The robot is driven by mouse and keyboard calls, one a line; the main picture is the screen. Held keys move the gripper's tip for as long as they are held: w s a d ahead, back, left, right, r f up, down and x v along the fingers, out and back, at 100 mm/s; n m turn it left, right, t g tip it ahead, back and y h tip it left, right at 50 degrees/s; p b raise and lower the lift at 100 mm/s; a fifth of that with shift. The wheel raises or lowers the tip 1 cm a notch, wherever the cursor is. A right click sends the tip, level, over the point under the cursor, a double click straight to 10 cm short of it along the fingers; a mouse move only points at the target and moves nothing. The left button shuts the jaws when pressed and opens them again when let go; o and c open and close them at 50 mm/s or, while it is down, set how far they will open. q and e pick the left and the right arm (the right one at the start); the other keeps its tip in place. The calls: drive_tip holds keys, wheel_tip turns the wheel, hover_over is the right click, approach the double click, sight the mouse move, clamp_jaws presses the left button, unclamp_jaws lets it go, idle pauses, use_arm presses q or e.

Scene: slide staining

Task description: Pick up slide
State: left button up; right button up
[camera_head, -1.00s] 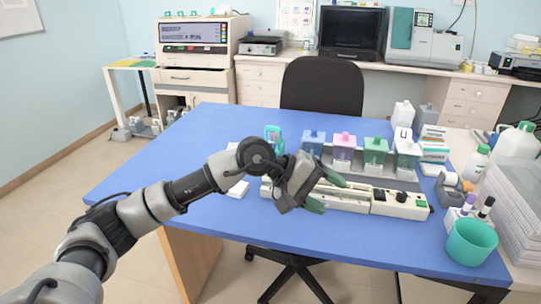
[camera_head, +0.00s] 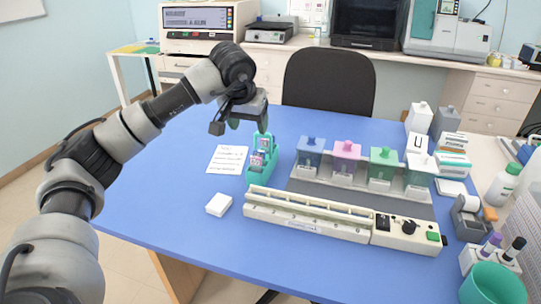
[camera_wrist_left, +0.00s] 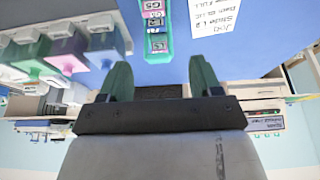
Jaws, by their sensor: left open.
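A teal slide rack (camera_head: 264,176) stands on the blue table, with several labelled slides (camera_head: 257,160) upright in it. The rack (camera_wrist_left: 167,28) and its slides (camera_wrist_left: 155,26) also show at the top of the left wrist view. My left gripper (camera_head: 249,122) hangs above and slightly behind the rack, fingers pointing down. Its green fingers (camera_wrist_left: 162,76) are apart with nothing between them. The fingertips appear clear of the slides. My right gripper is out of view.
A handwritten note (camera_head: 227,159) lies left of the rack and a small white box (camera_head: 218,204) in front. Staining jars with blue, pink and green lids (camera_head: 346,148) stand to the right. A long cream device (camera_head: 305,216) lies before them. The left table area is clear.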

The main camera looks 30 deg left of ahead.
sight(259, 151)
use_arm(q)
drive_tip(key=x, duration=0.4)
drive_tip(key=shift+w+a+f, duration=0.1)
drive_tip(key=shift+w+f, duration=0.05)
drive_tip(key=shift+f, duration=0.25)
drive_tip(key=shift+w+f, duration=0.15)
drive_tip(key=shift+f, duration=0.1)
drive_tip(key=p+x, duration=0.1)
drive_tip(key=x, duration=0.3)
drive_tip(key=shift+w+d+f, duration=0.2)
drive_tip(key=shift+w+d, duration=0.05)
drive_tip(key=shift+d, duration=0.1)
drive_tip(key=shift+w+f, duration=0.15)
drive_tip(key=shift+f, duration=0.15)
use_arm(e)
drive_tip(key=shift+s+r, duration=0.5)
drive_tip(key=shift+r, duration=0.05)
use_arm(q)
drive_tip(key=shift+c, duration=0.3)
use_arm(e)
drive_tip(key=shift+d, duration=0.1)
use_arm(q)
clamp_jaws()
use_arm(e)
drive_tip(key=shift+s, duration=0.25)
